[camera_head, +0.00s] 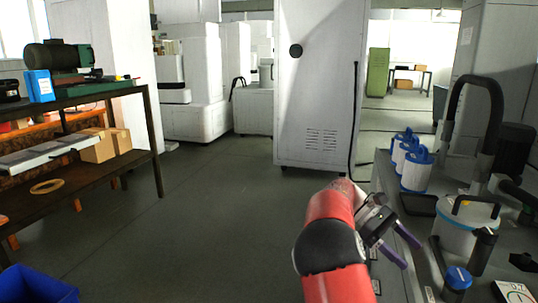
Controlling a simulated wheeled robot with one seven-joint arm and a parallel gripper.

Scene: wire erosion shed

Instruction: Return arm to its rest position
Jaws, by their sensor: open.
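My red and black arm (333,240) reaches forward from the bottom centre of the head view. My gripper (405,250) is at its end, angled down and to the right, beside the front edge of the grey bench on the right. Its two purple-tipped fingers are spread apart, and nothing shows between them.
The grey bench (390,190) carries white-and-blue filter cartridges (415,172), a lidded white bucket (466,226), a blue-capped bottle (456,282) and a black hose (497,100). A shelf rack (155,140) and blue bin (38,287) stand left. A white cabinet (318,90) stands ahead. The middle floor is clear.

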